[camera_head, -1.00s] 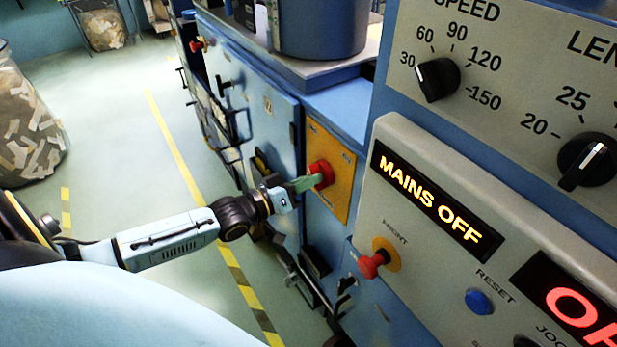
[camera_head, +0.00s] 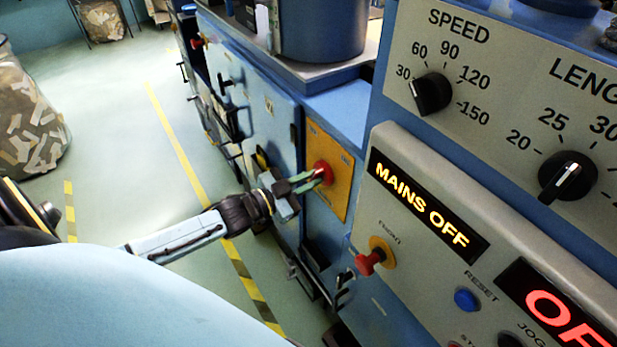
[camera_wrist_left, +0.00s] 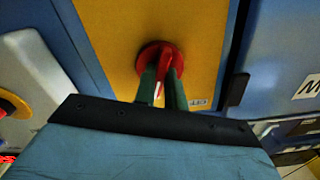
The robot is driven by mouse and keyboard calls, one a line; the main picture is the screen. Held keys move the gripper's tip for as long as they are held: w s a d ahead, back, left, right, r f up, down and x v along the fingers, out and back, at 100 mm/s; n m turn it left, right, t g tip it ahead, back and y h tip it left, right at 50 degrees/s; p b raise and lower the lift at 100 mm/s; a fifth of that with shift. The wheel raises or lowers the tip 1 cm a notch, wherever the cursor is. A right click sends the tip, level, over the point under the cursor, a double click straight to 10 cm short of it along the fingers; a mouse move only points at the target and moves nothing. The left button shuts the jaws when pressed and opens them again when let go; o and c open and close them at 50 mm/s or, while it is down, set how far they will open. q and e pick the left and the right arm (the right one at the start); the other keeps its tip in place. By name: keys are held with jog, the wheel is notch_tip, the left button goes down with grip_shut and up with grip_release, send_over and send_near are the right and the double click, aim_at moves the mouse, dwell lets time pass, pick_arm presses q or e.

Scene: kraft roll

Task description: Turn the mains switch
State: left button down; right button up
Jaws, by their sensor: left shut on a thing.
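The mains switch (camera_head: 324,170) is a red rotary knob on a yellow plate (camera_head: 342,192) on the side of the blue machine. My left gripper (camera_head: 312,181) is at the knob, its green fingers shut on the knob's handle. In the left wrist view the red switch (camera_wrist_left: 158,52) shows between and behind the two fingers (camera_wrist_left: 161,85), with a white mark on its handle. The display (camera_head: 428,205) on the grey panel reads "MAINS OFF". My right gripper is not in view.
The grey panel carries a red button on a yellow collar (camera_head: 370,257), a blue reset button (camera_head: 467,299) and black dials (camera_head: 431,93). A bin of paper scraps (camera_head: 30,115) stands at left. The floor between is clear, with yellow and striped lines.

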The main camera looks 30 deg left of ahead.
pick_arm(q)
jog(key=m, duration=0.4)
jog(key=shift+m, duration=0.4)
dwell(0.4)
jog(key=c, duration=1.5)
grip_release()
jog(key=shift+o, duration=0.2)
jog(key=shift+s, duration=0.1)
jog(key=v, duration=1.3)
jog(key=shift+b, duration=0.35)
